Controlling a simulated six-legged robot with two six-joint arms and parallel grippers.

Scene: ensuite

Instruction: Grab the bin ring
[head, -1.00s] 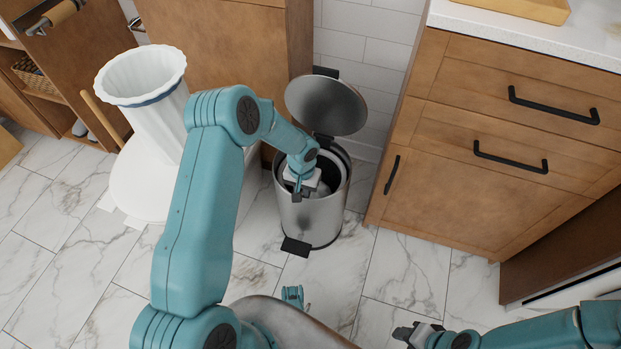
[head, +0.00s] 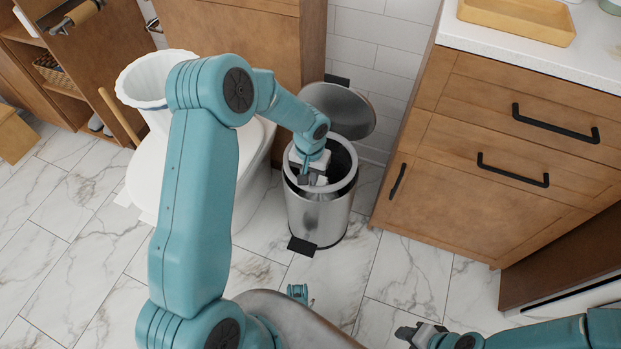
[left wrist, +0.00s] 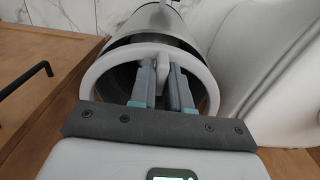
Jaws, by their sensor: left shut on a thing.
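The bin ring (head: 346,182) is a pale grey hoop at the mouth of the steel pedal bin (head: 318,220). In the head view it sits slightly above the bin's rim. My left gripper (head: 313,181) reaches down at the hoop's near left part. In the left wrist view, the ring (left wrist: 97,82) curves around my left fingers (left wrist: 162,85), which are shut on a pale part of it. The bin's dark inside shows behind. My right gripper (head: 408,332) is at the bottom edge, away from the bin; its jaws are unclear.
The bin's round lid (head: 340,108) stands open behind it. A white toilet (head: 250,175) is to the left, and a wooden drawer cabinet (head: 480,190) with black handles is close on the right. Marble floor (head: 340,285) is clear in front.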

